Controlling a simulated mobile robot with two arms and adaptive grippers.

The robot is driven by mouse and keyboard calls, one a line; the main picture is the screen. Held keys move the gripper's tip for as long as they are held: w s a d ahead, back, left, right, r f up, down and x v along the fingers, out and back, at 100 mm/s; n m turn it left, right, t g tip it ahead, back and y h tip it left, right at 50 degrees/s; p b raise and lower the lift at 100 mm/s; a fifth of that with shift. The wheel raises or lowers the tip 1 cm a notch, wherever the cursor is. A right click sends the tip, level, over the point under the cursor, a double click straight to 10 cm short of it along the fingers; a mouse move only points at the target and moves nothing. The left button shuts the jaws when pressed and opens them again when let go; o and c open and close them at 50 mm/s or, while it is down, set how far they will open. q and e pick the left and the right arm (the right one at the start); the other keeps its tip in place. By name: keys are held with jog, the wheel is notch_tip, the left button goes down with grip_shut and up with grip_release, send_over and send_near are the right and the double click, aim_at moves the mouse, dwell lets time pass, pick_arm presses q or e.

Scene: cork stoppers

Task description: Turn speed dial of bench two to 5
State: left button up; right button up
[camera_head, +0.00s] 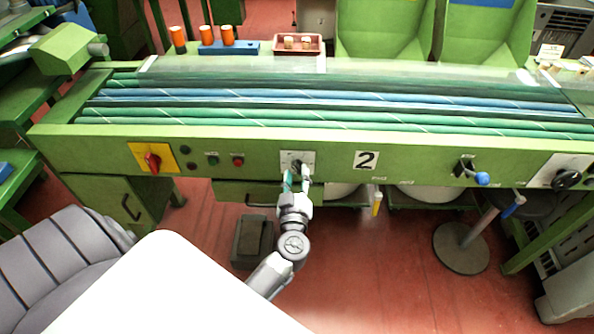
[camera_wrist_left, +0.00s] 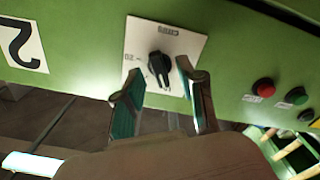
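The green bench marked with a black 2 (camera_head: 366,160) runs across the head view. Its speed dial is a black knob (camera_wrist_left: 159,66) on a white square plate (camera_wrist_left: 185,45) with printed marks; the plate also shows in the head view (camera_head: 309,156). My left gripper (camera_head: 297,176) is at the front panel, just before the dial. In the left wrist view its two fingers (camera_wrist_left: 158,88) stand apart, one on each side of the knob, with gaps visible; I cannot tell whether they touch it. The number the pointer marks is too small to read. My right gripper is not in view.
Left of the dial are a red button (camera_head: 238,161), a green button (camera_head: 213,160) and a red switch on a yellow plate (camera_head: 153,160). To the right are a blue-knobbed lever (camera_head: 482,179) and another black dial (camera_head: 567,179). A stool (camera_head: 461,248) stands below on the right.

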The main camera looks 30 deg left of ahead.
pick_arm(q)
jog(key=shift+x, duration=0.9)
jog(key=shift+c, duration=0.2)
grip_shut()
